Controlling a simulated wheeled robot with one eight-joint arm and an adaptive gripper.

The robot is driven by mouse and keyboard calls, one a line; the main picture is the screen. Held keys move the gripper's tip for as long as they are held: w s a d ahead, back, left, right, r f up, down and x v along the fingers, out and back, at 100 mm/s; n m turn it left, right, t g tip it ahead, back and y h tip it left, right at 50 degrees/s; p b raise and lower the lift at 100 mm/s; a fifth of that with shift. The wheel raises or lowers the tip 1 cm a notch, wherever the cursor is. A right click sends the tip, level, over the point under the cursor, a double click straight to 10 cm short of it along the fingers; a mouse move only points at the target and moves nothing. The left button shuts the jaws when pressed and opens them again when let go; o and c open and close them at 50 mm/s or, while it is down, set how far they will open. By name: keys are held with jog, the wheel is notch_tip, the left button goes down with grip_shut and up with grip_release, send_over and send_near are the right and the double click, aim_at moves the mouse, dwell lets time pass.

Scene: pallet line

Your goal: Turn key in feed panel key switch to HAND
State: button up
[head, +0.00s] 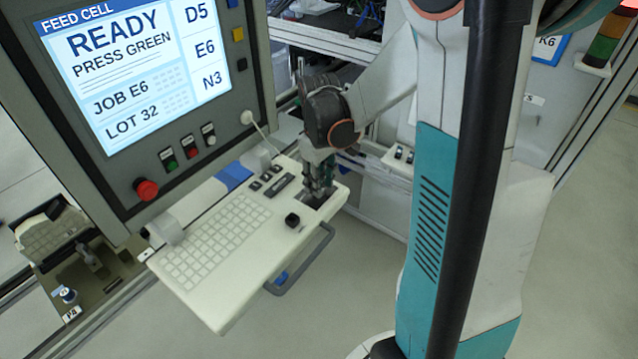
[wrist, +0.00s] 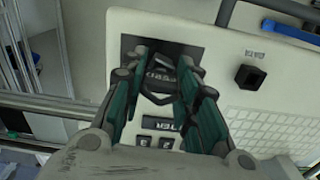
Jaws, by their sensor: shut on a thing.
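My gripper (head: 318,188) points down at the right end of the white keyboard panel (head: 225,318). In the wrist view its two teal-sided fingers (wrist: 160,88) close from both sides on a small dark piece, the key (wrist: 159,98). The key is over a dark switch plate (wrist: 166,45), whose printing is partly hidden and upside down. The plate also shows beside the fingertips in the head view (head: 331,199). The fingers hide most of the switch, so the key's angle and the HAND mark cannot be read.
A black square knob (head: 292,220) stands on the panel near the plate. A grey handle (head: 310,268) runs along the front edge. The feed cell screen (head: 140,60) reads READY, PRESS GREEN. A red button (head: 146,188) sits below it. Open floor lies in front.

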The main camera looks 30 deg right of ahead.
jog(key=shift+n, duration=0.9)
jog(key=n+b, duration=0.1)
jog(key=n, duration=0.2)
jog(key=shift+f, duration=0.1)
jog(key=n+b, duration=0.1)
jog(key=n, duration=0.4)
jog(key=o, duration=0.7)
jog(key=shift+n, duration=0.3)
jog(key=shift+c, duration=0.2)
jog(key=o, duration=0.4)
jog(key=shift+o, duration=0.2)
jog(key=o, duration=0.5)
jog(key=shift+r, duration=0.3)
